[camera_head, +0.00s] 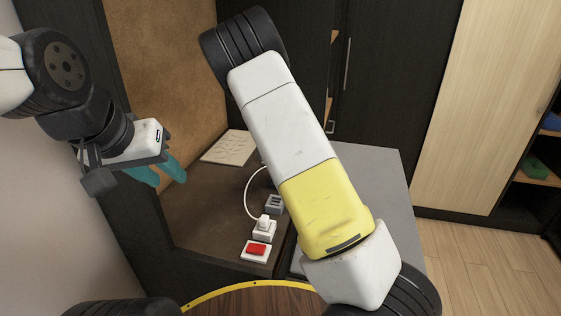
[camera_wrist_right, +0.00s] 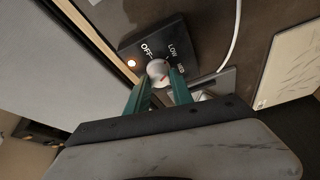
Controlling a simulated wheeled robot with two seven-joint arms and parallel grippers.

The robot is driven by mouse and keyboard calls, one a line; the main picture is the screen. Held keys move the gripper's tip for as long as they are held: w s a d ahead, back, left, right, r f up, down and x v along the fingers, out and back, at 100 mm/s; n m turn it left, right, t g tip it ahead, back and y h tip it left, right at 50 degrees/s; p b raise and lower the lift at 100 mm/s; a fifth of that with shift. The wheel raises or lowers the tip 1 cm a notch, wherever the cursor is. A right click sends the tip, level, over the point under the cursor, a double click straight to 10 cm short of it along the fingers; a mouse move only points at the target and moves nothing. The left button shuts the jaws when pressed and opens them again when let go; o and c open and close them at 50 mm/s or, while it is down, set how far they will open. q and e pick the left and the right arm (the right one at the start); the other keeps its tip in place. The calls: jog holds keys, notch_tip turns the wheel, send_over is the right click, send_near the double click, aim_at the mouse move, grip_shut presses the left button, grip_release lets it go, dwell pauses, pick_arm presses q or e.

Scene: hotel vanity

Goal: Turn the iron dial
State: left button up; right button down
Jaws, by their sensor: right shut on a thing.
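The dial (camera_wrist_right: 157,69) is a small round pale knob with a red mark, on a dark panel (camera_wrist_right: 140,46) printed OFF, LOW and MED. The red mark is on the side of the knob near my fingers; its exact setting is hard to tell. A small orange-white light glows on the panel beside OFF. My right gripper (camera_wrist_right: 160,82) has its two teal fingers shut on the dial, one on each side. In the head view the dial and right gripper are hidden behind my right arm. My left gripper (camera_head: 160,172) is open and empty above the left of the desk.
A grey surface (camera_head: 375,165) lies right of my arm. Dark cabinets stand behind.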

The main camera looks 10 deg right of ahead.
dwell(0.3)
jog(key=c, duration=1.1)
grip_release()
jog(key=v, duration=0.7)
jog(key=shift+a+r, duration=0.1)
jog(key=shift+r, duration=0.3)
